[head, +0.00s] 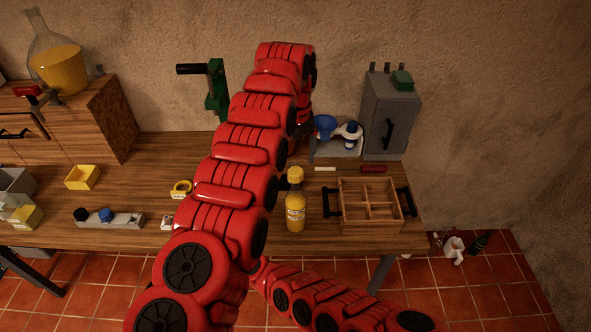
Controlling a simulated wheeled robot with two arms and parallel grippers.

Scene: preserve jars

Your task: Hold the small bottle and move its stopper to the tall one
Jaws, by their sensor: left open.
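A yellow bottle (296,212) with a pale label and a yellow top (295,175) stands upright near the front of the bench, just right of my left arm. I cannot tell whether it is the small or the tall one; no second bottle like it shows, and my left arm covers part of the bench. My left gripper (304,129) is open, small and partly hidden behind its arm, above the bench toward the back, away from the yellow bottle. My right arm comes in low from the right; its gripper is not seen.
A wooden divided tray (370,228) with dark handles stands right of the bottle. A grey stand (338,150) with blue and white items and a grey cabinet (388,120) are behind. A strip holder (122,220), yellow bins (83,177) and a large flask (58,68) are left.

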